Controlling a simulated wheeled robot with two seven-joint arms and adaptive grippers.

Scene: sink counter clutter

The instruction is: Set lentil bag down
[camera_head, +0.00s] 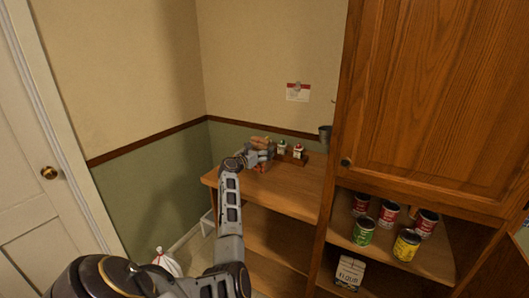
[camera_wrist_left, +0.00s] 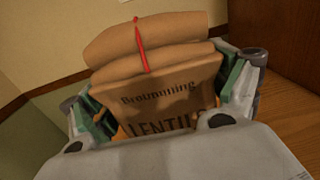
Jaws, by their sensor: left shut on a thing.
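The lentil bag (camera_wrist_left: 158,88) is a brown paper bag with a folded top, a red tie and dark lettering reading "LENTIL". My left gripper (camera_head: 260,157) is shut on it, with a finger on each side of the bag in the left wrist view (camera_wrist_left: 160,105). In the head view the bag (camera_head: 260,142) shows small behind the gripper, over the back left part of the wooden counter (camera_head: 290,183). The bag's underside is hidden, so I cannot tell whether it touches the counter. My right gripper is not in view.
Small jars with red and green (camera_head: 298,151) stand close to the right of the bag. A grey metal cup (camera_head: 325,135) is by the cabinet (camera_head: 432,90). Cans (camera_head: 363,231) and a flour bag (camera_head: 349,272) sit on lower shelves. The counter's front is clear.

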